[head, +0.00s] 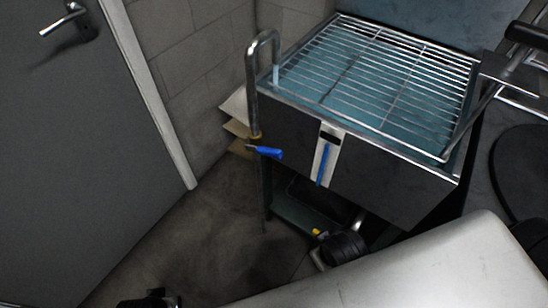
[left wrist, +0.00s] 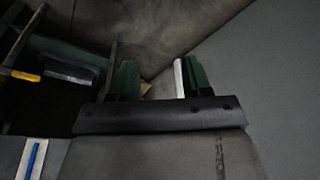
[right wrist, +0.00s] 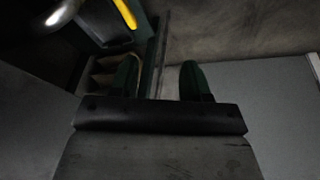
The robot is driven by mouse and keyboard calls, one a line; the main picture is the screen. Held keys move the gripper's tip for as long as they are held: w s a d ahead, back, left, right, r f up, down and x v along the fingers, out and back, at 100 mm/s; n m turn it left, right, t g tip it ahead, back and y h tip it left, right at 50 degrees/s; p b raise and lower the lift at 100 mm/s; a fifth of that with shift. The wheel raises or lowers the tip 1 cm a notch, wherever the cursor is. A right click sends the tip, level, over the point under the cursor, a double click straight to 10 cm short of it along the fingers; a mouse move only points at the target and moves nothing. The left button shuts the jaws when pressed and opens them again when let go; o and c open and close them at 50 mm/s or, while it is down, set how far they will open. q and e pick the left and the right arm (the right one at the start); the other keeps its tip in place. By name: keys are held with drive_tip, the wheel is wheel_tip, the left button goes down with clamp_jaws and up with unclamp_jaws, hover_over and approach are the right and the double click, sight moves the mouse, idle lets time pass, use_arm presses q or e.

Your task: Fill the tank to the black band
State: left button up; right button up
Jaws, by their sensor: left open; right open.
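The tank (head: 395,185) is a dark box holding blue water (head: 345,100) under a wire rack. Its front carries a white gauge (head: 318,175) with a blue column (head: 324,165); the column's top is just below the black band (head: 330,138). The gauge also shows in the left wrist view (left wrist: 22,165). A curved metal tap (head: 251,85) stands at the tank's left corner, with a pale streak below its spout. Its blue lever (head: 268,152) points right. My left gripper (left wrist: 160,82) and right gripper (right wrist: 158,82) are open and empty, apart from the lever.
A wire rack (head: 385,75) covers the tank top. A grey door (head: 80,150) and block wall stand at left. Below the tank are a shelf and a dark round part (head: 342,248) with a metal handle. Open floor (head: 190,235) lies left of the tank.

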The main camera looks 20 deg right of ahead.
wheel_tip(320, 180, up, 4)
drive_tip(key=w+d+n+t+b, duration=0.1)
drive_tip(key=w, duration=0.1)
use_arm(q)
drive_tip(key=s+f+b, duration=0.1)
drive_tip(key=s+f, duration=0.1)
drive_tip(key=f, duration=0.7)
drive_tip(key=s+f+b, duration=0.1)
drive_tip(key=s+f, duration=0.1)
drive_tip(key=f, duration=0.6)
use_arm(e)
drive_tip(key=m+t+y, duration=1)
drive_tip(key=m+y, duration=0.1)
drive_tip(key=m, duration=2.1)
approach(273, 150)
use_arm(q)
drive_tip(key=s+a+f+g+p, duration=0.1)
drive_tip(key=s+a+f+p, duration=0.1)
drive_tip(key=s+f, duration=0.8)
drive_tip(key=shift+s+a+f+g, duration=0.3)
drive_tip(key=shift+s+a, duration=0.05)
drive_tip(key=shift+s, duration=0.65)
use_arm(e)
drive_tip(key=x, duration=0.6)
drive_tip(key=f+x, duration=0.1)
drive_tip(key=x, duration=0.3)
clamp_jaws()
